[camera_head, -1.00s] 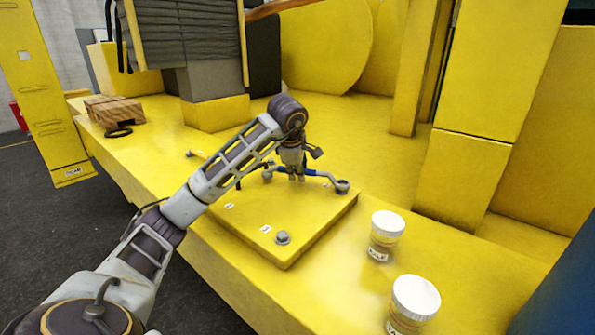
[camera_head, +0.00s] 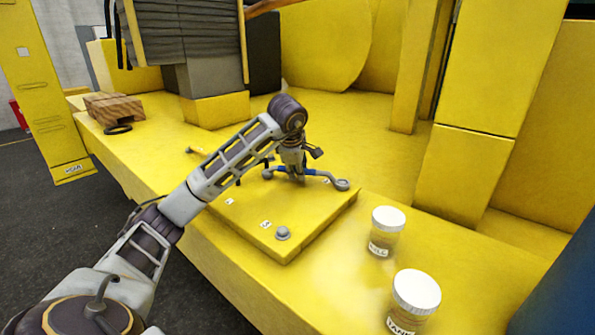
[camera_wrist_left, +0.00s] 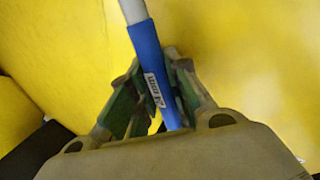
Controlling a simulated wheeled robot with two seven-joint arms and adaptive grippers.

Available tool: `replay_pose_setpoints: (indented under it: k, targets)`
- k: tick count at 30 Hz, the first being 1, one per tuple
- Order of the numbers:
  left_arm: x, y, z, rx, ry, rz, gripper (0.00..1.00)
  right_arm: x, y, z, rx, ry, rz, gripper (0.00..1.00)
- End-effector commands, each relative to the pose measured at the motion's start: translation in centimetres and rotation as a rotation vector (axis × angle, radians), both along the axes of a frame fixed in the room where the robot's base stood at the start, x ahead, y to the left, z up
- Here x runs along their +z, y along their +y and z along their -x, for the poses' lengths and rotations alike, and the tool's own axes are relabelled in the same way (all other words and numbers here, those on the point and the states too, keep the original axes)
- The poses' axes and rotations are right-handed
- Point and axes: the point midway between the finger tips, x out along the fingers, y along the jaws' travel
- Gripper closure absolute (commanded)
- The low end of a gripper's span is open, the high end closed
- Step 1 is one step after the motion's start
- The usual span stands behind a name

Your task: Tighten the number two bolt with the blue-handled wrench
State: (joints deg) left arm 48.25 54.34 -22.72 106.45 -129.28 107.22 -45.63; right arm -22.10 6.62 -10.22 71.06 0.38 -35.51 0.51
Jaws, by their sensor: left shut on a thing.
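My left gripper (camera_head: 296,174) is shut on the blue-handled wrench (camera_head: 310,172), over the far part of the yellow plate. In the left wrist view the blue handle (camera_wrist_left: 152,68) lies between the two fingers (camera_wrist_left: 160,108), with a small label on it. The wrench's right ring end (camera_head: 342,184) is at the plate's far right corner; I cannot tell whether it sits around a bolt. The other end (camera_head: 268,174) points left. A grey bolt (camera_head: 283,233) stands at the near corner beside a number label. Another label (camera_head: 230,201) shows further left; its digit is too small to read. My right gripper is out of view.
The raised yellow plate (camera_head: 290,245) lies on a long yellow surface (camera_head: 230,270). Two white-lidded jars (camera_head: 386,232) (camera_head: 414,300) stand right of it. A wooden block (camera_head: 113,108) and a black ring (camera_head: 118,129) lie at the far left. Tall yellow panels stand behind.

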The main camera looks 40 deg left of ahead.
Motion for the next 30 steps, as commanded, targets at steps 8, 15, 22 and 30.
replay_pose_setpoints:
  k: [8,15,22,30]
  targets:
    - [0.11,0.02,-0.02,0.0,-0.002,0.001,1.0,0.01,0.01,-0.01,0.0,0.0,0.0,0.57]
    - [0.17,0.08,-0.15,-0.009,-0.002,0.0,1.0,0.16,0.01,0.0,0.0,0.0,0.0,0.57]
    - [0.28,0.29,-0.67,-0.049,-0.003,0.0,1.0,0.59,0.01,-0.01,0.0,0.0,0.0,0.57]
    - [0.18,0.31,-0.81,-0.062,-0.002,0.0,1.0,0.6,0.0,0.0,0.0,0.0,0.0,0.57]
